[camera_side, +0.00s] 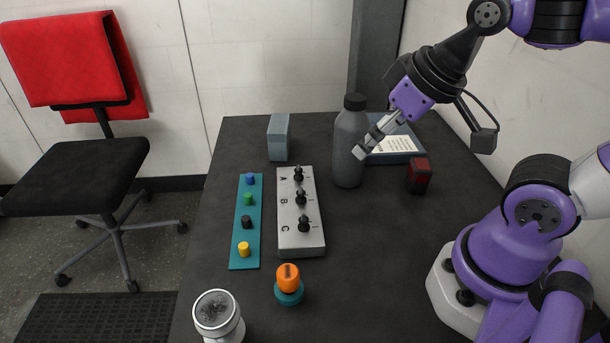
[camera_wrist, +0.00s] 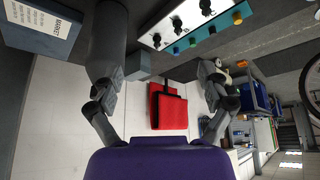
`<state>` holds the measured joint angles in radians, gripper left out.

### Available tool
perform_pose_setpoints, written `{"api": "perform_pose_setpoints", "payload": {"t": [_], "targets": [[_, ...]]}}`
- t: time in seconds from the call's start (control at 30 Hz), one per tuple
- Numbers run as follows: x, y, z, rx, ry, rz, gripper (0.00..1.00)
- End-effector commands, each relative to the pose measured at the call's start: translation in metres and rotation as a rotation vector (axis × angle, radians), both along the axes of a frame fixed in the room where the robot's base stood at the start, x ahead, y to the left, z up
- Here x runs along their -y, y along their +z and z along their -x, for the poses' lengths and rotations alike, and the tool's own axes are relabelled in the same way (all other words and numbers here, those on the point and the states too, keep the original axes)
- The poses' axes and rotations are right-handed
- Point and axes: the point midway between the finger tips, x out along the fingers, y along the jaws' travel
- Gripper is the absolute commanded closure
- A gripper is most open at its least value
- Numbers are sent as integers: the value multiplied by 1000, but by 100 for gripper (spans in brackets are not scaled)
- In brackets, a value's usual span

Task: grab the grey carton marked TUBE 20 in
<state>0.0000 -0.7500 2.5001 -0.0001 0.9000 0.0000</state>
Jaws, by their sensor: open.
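A grey carton (camera_side: 279,140) stands upright at the back left of the dark table. No marking on it is legible in the side view. It also shows as a small grey block (camera_wrist: 138,66) in the wrist view, beside the bottle. My gripper (camera_side: 366,148) is open and empty, tilted down to the left. It is above the table by the grey bottle, to the right of the carton and apart from it. In the wrist view its fingers (camera_wrist: 160,88) are spread wide, with the carton farther off between their directions.
A tall grey bottle (camera_side: 350,145) stands between the carton and my gripper. A blue box with a white label (camera_side: 408,156) and a dark red block (camera_side: 419,176) are right. A knob panel (camera_side: 293,240), teal button strip (camera_side: 240,261) and orange-topped knob (camera_side: 288,278) stand nearer.

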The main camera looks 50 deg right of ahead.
Motion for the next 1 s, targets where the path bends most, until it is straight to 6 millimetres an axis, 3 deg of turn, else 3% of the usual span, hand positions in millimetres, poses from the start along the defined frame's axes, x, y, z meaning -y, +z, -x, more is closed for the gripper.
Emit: {"api": "perform_pose_setpoints", "payload": {"t": [0.23,0.37,0.53,0.67,0.8,1.0], "targets": [[0,1,-2,-1,-5,-1,11],[6,11,-20,-15,-62,-5,11],[23,29,-80,-51,-250,-19,11],[37,27,-135,-73,-422,-29,11],[48,5,-190,-90,-606,-35,11],[58,-38,-241,-95,-811,-42,11]]}}
